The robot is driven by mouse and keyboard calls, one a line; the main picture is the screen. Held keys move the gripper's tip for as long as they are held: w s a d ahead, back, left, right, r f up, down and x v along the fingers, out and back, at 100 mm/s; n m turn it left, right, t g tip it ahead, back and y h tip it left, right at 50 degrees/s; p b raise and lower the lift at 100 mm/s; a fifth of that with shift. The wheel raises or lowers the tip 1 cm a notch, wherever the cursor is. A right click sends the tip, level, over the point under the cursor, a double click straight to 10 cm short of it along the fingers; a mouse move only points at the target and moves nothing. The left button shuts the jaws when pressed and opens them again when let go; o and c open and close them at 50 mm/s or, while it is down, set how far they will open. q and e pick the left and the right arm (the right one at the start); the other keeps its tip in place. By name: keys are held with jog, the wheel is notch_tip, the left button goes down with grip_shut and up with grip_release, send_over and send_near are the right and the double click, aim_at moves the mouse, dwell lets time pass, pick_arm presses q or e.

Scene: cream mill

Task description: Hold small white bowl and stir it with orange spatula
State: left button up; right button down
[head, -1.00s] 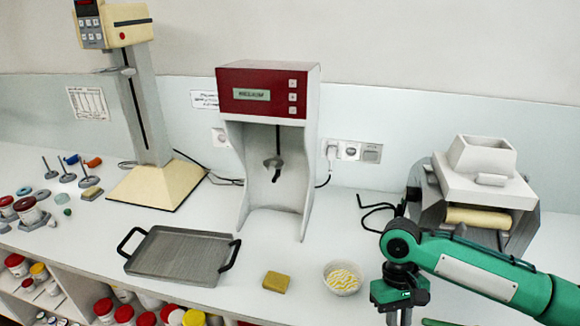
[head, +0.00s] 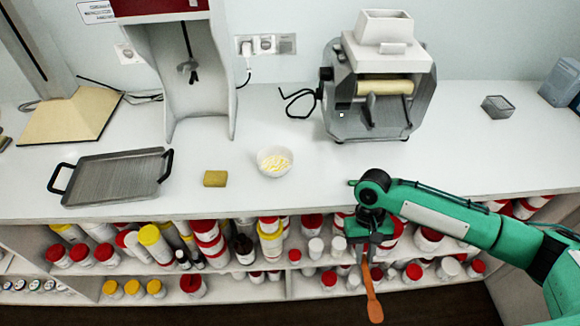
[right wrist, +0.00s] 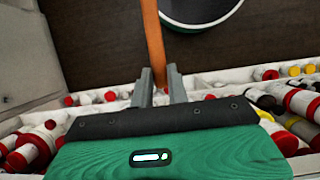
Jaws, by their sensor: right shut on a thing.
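The small white bowl (head: 274,161) stands upright on the white counter, with yellow and white bits inside it. My right gripper (head: 363,258) hangs in front of the counter's front edge, to the right of the bowl and apart from it. It is shut on the orange spatula (head: 372,300), which points downward before the shelves. In the right wrist view the spatula (right wrist: 152,40) runs up from between the two fingers (right wrist: 158,82); its far end is out of the picture. My left gripper is not in view.
A grey tray with black handles (head: 115,178) and a yellow sponge-like block (head: 215,178) lie left of the bowl. A roller machine (head: 380,85) stands behind and right, a red-topped machine (head: 185,70) behind and left. Shelves of jars (head: 210,240) are below.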

dwell(0.3)
jog(key=w+a+r+n+t+y, duration=0.2)
jog(key=w+a+r+t, duration=0.4)
jog(key=w+a+r, duration=0.7)
jog(key=w+a+r+n+t+y, duration=0.15)
jog(key=w+a+r+t, duration=0.45)
jog(key=w+a+r, duration=0.75)
jog(key=w+d+f, duration=0.4)
jog(key=f, duration=0.3)
jog(key=shift+f+n, duration=0.2)
jog(key=shift+n, duration=0.25)
jog(key=shift+h, duration=0.25)
